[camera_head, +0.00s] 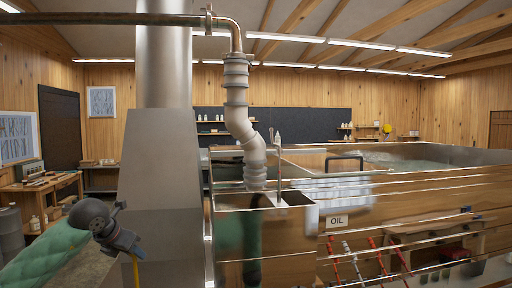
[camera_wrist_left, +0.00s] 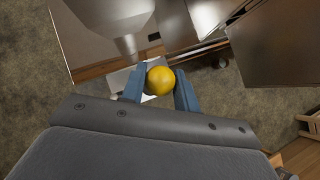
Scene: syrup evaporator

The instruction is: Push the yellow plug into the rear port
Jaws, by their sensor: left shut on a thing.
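My left gripper (camera_head: 132,248) is at the lower left of the head view, in front of the tall grey metal stack. In the left wrist view, its two blue fingers (camera_wrist_left: 159,84) are closed on the yellow plug (camera_wrist_left: 160,80), which shows as a round yellow end. In the head view, a thin yellow strip (camera_head: 136,270) hangs below the gripper; I cannot tell whether it is part of the plug. The rear port cannot be made out in either view. My right gripper is not in view.
The grey stack (camera_head: 157,190) stands close beside my left gripper. A wooden workbench (camera_head: 45,190) stands at the far left. In the wrist view, a metal funnel shape (camera_wrist_left: 115,20) and grey floor (camera_wrist_left: 40,95) lie beyond the fingers.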

